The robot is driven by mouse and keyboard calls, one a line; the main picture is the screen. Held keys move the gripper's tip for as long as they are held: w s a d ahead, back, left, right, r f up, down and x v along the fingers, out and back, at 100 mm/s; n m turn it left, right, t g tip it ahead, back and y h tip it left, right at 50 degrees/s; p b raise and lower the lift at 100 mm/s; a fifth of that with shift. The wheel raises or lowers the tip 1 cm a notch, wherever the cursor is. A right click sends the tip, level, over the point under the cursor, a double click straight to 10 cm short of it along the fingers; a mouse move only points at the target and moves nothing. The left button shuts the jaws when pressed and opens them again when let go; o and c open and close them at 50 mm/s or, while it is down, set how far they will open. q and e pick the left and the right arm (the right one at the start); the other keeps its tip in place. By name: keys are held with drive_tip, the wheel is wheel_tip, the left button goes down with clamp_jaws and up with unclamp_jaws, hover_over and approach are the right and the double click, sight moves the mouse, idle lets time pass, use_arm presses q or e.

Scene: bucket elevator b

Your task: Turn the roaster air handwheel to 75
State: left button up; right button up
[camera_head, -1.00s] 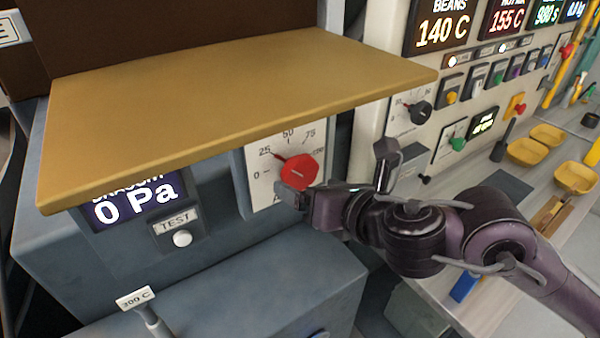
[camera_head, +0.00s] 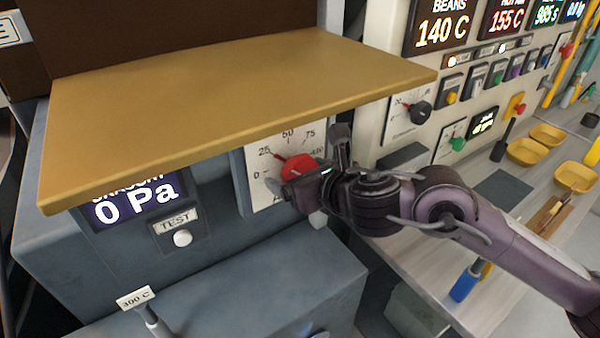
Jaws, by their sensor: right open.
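The red handwheel (camera_head: 297,167) sits on a white dial plate (camera_head: 263,190) marked 0, 25, 50, 75 and a partly covered 100. Its pointer is aimed near 25. My right gripper (camera_head: 308,165) is open at the wheel, with one finger at its lower left and the other at its upper right. The gripper hides the lower right of the wheel and dial. I cannot tell whether the fingers touch the wheel. My left gripper is not in view.
A tan shelf (camera_head: 230,110) juts out just above the dial. A grey box (camera_head: 230,290) stands below it, and a TEST button (camera_head: 182,238) is to the left. A control panel (camera_head: 400,125) with knobs and a counter with yellow bowls (camera_head: 527,152) lie to the right.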

drive_tip(key=c, duration=1)
drive_tip(key=shift+m, duration=0.3)
drive_tip(key=m+g+y+b, duration=0.1)
drive_tip(key=m+y+b, duration=0.1)
drive_tip(key=shift+f+m, duration=0.15)
drive_tip(key=shift+m, duration=0.15)
drive_tip(key=m+y+b, duration=0.2)
drive_tip(key=m, duration=0.1)
drive_tip(key=shift+a+g+b, duration=0.1)
drive_tip(key=shift+g+b, duration=0.2)
drive_tip(key=shift+b, duration=0.1)
drive_tip(key=m+y+b, duration=0.2)
drive_tip(key=m, duration=0.1)
drive_tip(key=shift+m, duration=0.3)
drive_tip(key=shift+r+m+y+b, duration=0.15)
drive_tip(key=shift+m+y+b, duration=0.2)
drive_tip(key=shift+m+b, duration=0.4)
drive_tip(key=shift+r+m+y+b, duration=0.15)
drive_tip(key=shift+m+y+b, duration=0.25)
drive_tip(key=shift+m, duration=0.55)
